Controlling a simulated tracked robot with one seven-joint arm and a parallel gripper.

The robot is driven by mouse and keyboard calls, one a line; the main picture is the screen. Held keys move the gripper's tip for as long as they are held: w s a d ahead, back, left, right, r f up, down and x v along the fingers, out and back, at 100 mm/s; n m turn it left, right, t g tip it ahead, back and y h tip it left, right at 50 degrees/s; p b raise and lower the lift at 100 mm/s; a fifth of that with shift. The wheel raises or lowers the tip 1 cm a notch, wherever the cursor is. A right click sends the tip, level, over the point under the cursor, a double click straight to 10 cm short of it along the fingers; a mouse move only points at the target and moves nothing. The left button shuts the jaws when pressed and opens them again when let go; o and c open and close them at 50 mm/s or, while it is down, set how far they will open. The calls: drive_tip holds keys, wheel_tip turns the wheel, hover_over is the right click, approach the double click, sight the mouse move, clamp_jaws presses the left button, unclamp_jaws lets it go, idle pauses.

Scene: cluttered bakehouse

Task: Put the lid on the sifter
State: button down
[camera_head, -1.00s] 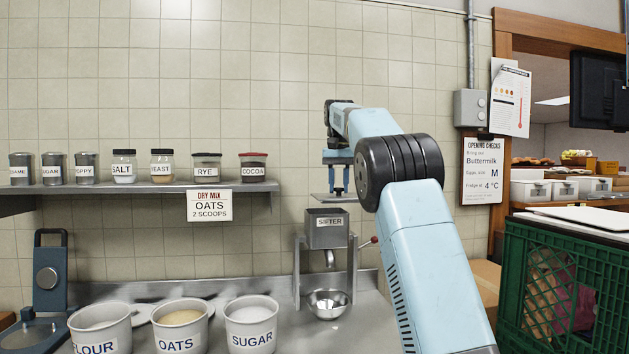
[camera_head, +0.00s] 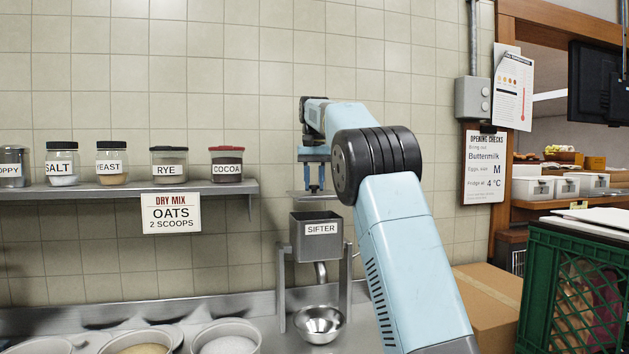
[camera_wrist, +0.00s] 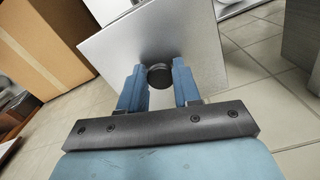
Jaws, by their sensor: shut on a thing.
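The sifter (camera_head: 318,238) is a square grey metal hopper labelled SIFTER, held in a metal stand with a spout below. The lid (camera_head: 318,196) is a flat grey plate held level a little above the hopper, apart from it. In the wrist view the lid (camera_wrist: 150,35) is a square plate with a round dark knob (camera_wrist: 160,76). My gripper (camera_head: 314,188) points down over the sifter. Its blue fingers stand on either side of the knob in the wrist view (camera_wrist: 160,85) and are shut on it.
A metal bowl (camera_head: 319,323) sits under the spout. A shelf (camera_head: 130,190) with jars is at left. A cardboard box (camera_head: 488,310) and a green crate (camera_head: 570,290) are at right.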

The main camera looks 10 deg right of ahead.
sight(315, 193)
drive_tip(key=shift+d+f, duration=0.15)
drive_tip(key=shift+f, duration=1.8)
drive_tip(key=shift+s, duration=0.25)
idle(0.5)
drive_tip(key=shift+f, duration=1.05)
drive_tip(key=c, duration=0.7)
unclamp_jaws()
drive_tip(key=shift+o, duration=0.2)
drive_tip(key=shift+o, duration=1.3)
